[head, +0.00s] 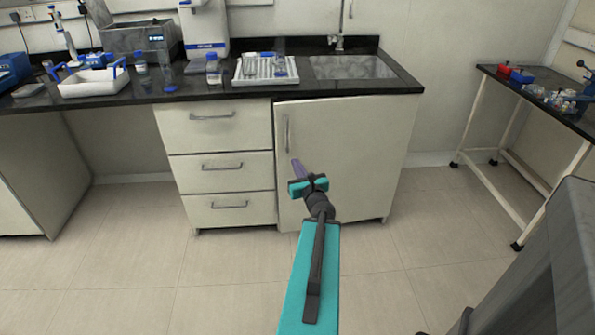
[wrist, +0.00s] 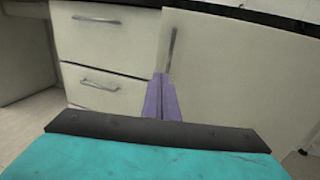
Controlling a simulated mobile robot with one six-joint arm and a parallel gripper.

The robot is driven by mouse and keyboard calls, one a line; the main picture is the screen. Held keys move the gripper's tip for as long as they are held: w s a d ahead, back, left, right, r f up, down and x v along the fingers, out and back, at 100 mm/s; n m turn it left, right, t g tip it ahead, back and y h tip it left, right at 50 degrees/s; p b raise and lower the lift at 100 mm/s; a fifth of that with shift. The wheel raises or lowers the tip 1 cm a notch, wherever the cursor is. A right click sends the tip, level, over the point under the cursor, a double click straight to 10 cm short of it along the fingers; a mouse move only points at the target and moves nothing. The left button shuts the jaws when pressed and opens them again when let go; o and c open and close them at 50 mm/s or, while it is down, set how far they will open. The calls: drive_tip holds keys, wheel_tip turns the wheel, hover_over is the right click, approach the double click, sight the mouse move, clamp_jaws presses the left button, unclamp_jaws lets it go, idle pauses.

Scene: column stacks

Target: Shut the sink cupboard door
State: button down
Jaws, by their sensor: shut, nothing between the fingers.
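The sink cupboard door (head: 350,150) is a pale panel with a vertical metal bar handle (head: 287,133) near its left edge. It sits below the sink (head: 352,67) and looks shut or very nearly shut; I cannot tell if a small gap stays at its left edge. My gripper (head: 297,166) is in front of the door's left part, a little below the handle. Its purple fingers are together and empty. In the wrist view the fingers (wrist: 162,97) point at the door's left edge, below the handle (wrist: 171,48). I cannot tell whether they touch the door (wrist: 235,85).
A stack of drawers (head: 222,165) stands directly left of the door. The black worktop (head: 130,97) above carries a white tray, a drying rack and bottles. A wheeled side table (head: 545,100) stands at the right. The floor before the cupboard is clear.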

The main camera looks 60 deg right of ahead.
drive_tip(key=shift+w+d+f+b, duration=0.1)
drive_tip(key=shift+w+d+b, duration=0.1)
drive_tip(key=shift+b, duration=0.6)
drive_tip(key=b+x, duration=0.1)
drive_tip(key=x, duration=1)
drive_tip(key=shift+w, duration=0.2)
drive_tip(key=shift+d, duration=0.15)
drive_tip(key=shift+w+d, duration=0.1)
